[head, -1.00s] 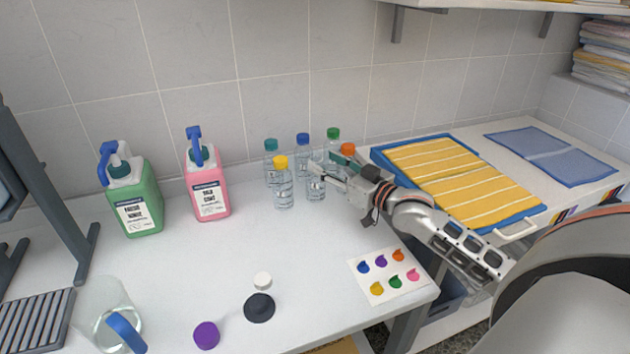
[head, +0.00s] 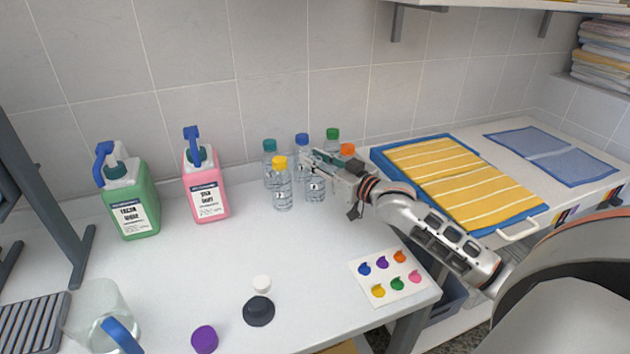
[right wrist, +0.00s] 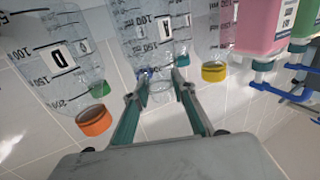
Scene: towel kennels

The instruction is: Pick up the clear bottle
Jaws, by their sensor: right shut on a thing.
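The clear bottle (head: 316,189) has no cap and stands upright on the white table, in front of several similar capped bottles. My right gripper (head: 310,162) reaches in from the right at its top. In the right wrist view, my right gripper's fingers (right wrist: 161,88) are shut around the bottle's narrow open neck; the clear bottle (right wrist: 155,35) there bears a label "A". I see no gap between its base and the table. Its upper part is partly hidden by the gripper in the head view. My left gripper is not in view.
Close around are bottles with yellow (head: 280,162), teal (head: 270,145), blue (head: 302,139), green (head: 333,133) and orange (head: 347,150) caps. Green (head: 135,205) and pink (head: 206,190) jugs stand left.

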